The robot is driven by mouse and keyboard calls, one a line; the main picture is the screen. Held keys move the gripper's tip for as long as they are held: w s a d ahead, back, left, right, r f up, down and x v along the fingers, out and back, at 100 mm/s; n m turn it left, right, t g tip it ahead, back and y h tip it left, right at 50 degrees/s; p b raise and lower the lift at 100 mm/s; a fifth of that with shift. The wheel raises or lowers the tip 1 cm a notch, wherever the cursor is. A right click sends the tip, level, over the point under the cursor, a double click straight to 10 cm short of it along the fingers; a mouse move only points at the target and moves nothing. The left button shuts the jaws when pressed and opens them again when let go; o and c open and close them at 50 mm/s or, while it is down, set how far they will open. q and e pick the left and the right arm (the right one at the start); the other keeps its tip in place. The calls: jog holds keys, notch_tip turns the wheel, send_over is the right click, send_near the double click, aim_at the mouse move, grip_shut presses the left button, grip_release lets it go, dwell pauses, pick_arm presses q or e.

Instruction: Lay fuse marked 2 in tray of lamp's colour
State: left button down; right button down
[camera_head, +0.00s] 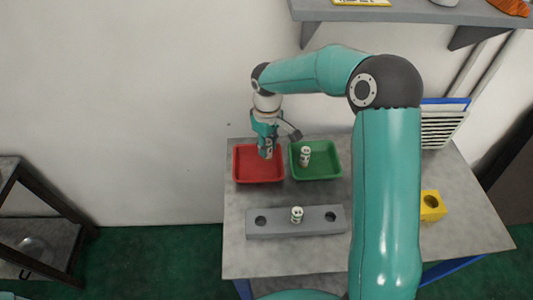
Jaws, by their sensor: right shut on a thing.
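My right gripper (266,147) is over the red tray (258,178), pointing down. It is shut on a small pale fuse (269,152), which is mostly hidden by the fingers. I cannot tell whether the fuse touches the tray floor. A second pale fuse (305,157) stands in the green tray (330,175). A third fuse (297,214) stands upright in the middle of the grey block (273,229), with a dark empty hole on either side. The marks on the fuses are too small to read. I cannot make out a lit lamp. My left gripper is not in view.
A grey table (240,258) bears the trays and block. A yellow box (432,205) with a round dark opening stands at the right. A slatted rack (440,127) stands behind it. A shelf (420,14) hangs above. My right arm hides part of the table.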

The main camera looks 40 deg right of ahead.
aim_at(267, 141)
jog(key=shift+f, duration=2)
jog(key=c, duration=0.9)
grip_release()
jog(key=shift+f, duration=0.1)
notch_tip(267, 141, up, 12)
jog(key=shift+r, duration=0.1)
